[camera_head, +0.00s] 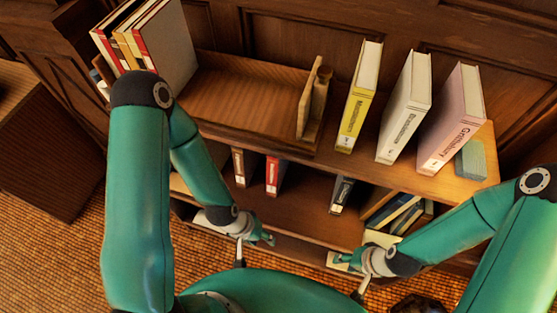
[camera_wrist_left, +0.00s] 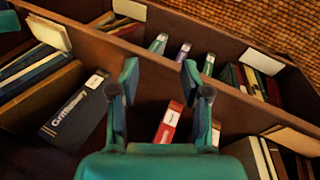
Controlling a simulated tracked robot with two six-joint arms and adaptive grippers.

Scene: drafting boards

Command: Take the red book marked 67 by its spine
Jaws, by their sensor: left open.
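A red book (camera_head: 272,175) with a white label low on its spine stands on the lower shelf. It also shows in the left wrist view (camera_wrist_left: 167,126), beyond and between my open fingers, with its lower part hidden by the gripper body. Its number is too small to read. My left gripper (camera_head: 254,247) is open and empty in front of the lower shelf, apart from the book; its fingers also show in the left wrist view (camera_wrist_left: 160,76). My right gripper (camera_head: 350,277) looks open and empty, near the lower shelf's right end.
A brown book (camera_head: 240,167) stands left of the red one and a dark book (camera_head: 342,194) to its right. Leaning books (camera_head: 393,212) fill the right end. Yellow (camera_head: 356,100), white (camera_head: 404,110) and pink (camera_head: 453,120) books stand on the upper shelf, which overhangs the red book.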

